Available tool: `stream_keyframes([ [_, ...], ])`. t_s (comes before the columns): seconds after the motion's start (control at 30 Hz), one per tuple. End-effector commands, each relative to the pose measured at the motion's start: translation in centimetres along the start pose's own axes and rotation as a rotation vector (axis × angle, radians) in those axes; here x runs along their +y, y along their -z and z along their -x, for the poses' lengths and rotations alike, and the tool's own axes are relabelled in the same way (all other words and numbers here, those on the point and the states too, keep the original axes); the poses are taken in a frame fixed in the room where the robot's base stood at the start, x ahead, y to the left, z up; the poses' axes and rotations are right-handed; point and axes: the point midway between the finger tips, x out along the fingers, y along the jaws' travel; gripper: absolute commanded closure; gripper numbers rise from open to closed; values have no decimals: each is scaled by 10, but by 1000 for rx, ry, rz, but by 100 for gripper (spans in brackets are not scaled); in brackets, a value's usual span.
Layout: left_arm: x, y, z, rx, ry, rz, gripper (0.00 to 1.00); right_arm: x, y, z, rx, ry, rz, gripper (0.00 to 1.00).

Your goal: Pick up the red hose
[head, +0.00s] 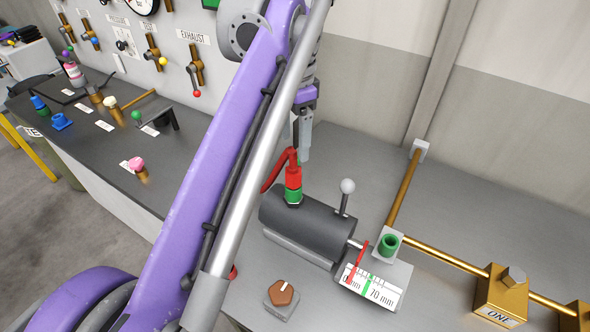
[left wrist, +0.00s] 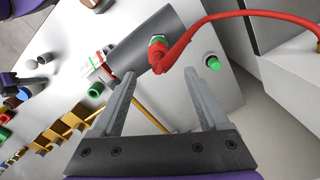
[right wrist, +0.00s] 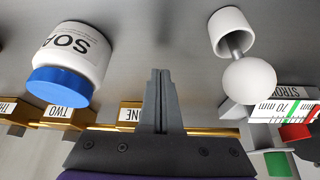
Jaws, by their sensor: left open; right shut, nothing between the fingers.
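The red hose (head: 293,176) is attached upright to a green fitting (head: 293,196) on top of a dark grey cylinder (head: 318,222). In the left wrist view the hose (left wrist: 240,14) curves from its angled red end away to the right. My left gripper (head: 304,142) is open and points down, close to the hose's upper end. In the left wrist view its fingertips (left wrist: 160,76) lie on either side of the hose's red end, with no visible grip on it. My right gripper (right wrist: 160,72) is shut and empty; the head view does not show it.
A white ball-topped lever (head: 347,187) and a scale plate (head: 371,286) are close to the cylinder. Brass pipes (head: 445,258) run to the right. A soap bottle (right wrist: 70,62) stands near my right gripper. A hexagonal brown knob (head: 283,292) sits in front.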

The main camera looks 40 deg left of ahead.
Motion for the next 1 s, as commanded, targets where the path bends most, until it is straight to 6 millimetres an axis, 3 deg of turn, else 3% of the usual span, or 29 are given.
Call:
stream_keyframes([
  [0.1,1,-1,-23,-1,0,0,23,0,-5,-4,-3,0,0,100],
  [0.37,0,0,-45,1,1,1,23,0,-6,-5,-5,0,0,100],
  [0.67,-2,1,-86,1,1,1,23,0,-7,-7,-6,0,0,100],
  [0.97,-2,1,-92,1,2,2,23,0,-8,-7,-6,0,0,100],
  [1.0,-2,1,-92,1,2,2,28,0,-8,-7,-6,0,0,100],
])
